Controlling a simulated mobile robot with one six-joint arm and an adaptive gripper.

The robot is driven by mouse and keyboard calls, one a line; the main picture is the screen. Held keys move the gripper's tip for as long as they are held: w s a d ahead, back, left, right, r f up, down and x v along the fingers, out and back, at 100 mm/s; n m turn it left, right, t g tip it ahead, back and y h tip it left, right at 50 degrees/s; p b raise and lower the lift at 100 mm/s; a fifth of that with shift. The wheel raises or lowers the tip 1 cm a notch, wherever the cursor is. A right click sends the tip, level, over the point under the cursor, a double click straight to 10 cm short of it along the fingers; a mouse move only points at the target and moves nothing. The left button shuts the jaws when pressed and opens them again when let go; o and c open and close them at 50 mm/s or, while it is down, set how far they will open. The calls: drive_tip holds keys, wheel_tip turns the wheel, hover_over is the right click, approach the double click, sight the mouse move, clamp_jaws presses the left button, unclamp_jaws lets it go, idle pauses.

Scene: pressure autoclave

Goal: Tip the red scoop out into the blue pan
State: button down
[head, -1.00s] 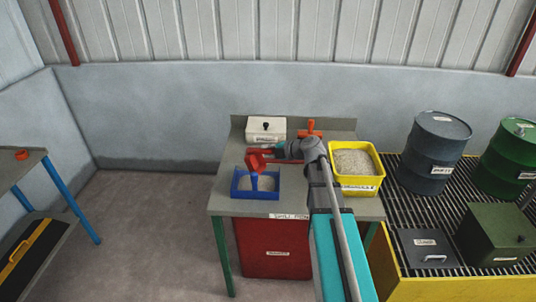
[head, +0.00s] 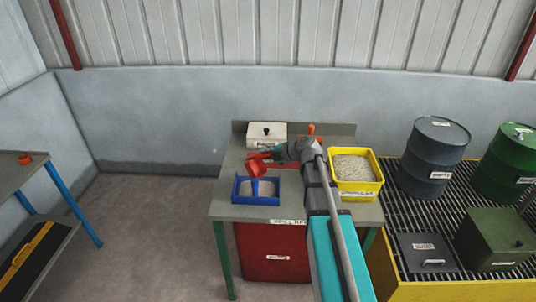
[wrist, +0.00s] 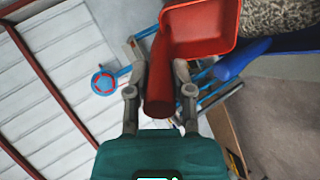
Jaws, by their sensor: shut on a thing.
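My gripper (wrist: 160,75) is shut on the handle of the red scoop (wrist: 198,30). In the head view the scoop (head: 257,167) is held over the blue pan (head: 238,196), tilted steeply. The wrist view shows the scoop's open inside, with no granules visible in it.
A yellow tub (head: 375,187) of pale granules stands on the table (head: 225,208), right of my arm. A white box (head: 266,142) with a black knob and an orange-red object (head: 312,131) are behind. Drums stand on a grate (head: 390,210) at right.

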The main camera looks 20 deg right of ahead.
drive_tip(key=shift+w+a+r+g+h+p, duration=0.3)
drive_tip(key=shift+r+p, duration=0.2)
drive_tip(key=shift+p, duration=0.4)
drive_tip(key=shift+w+a+r+g+h+p, duration=0.25)
drive_tip(key=shift+r+p, duration=0.2)
drive_tip(key=shift+p, duration=0.45)
drive_tip(key=w+a+r+g+h+p, duration=0.1)
drive_tip(key=g+p, duration=0.1)
drive_tip(key=p, duration=0.2)
drive_tip(key=shift+w+a+r+h+p, duration=0.25)
drive_tip(key=shift+w+r+h+p, duration=0.1)
drive_tip(key=shift+w+p, duration=0.05)
drive_tip(key=w+a+r+g+h+p, duration=0.1)
drive_tip(key=w+g+h+p, duration=0.1)
drive_tip(key=p, duration=0.1)
drive_tip(key=shift+a+r+p, duration=0.15)
drive_tip(key=shift+a+p, duration=0.15)
drive_tip(key=shift+a, duration=0.1)
drive_tip(key=shift+w+a+r+g+h+p, duration=0.2)
drive_tip(key=shift+w+a+g+h+p, duration=0.2)
drive_tip(key=shift+w+a+g+p, duration=0.2)
drive_tip(key=shift+w+a+g+h+p, duration=0.6)
drive_tip(key=shift+w+a+g+h, duration=0.55)
drive_tip(key=shift+w+g+h, duration=0.15)
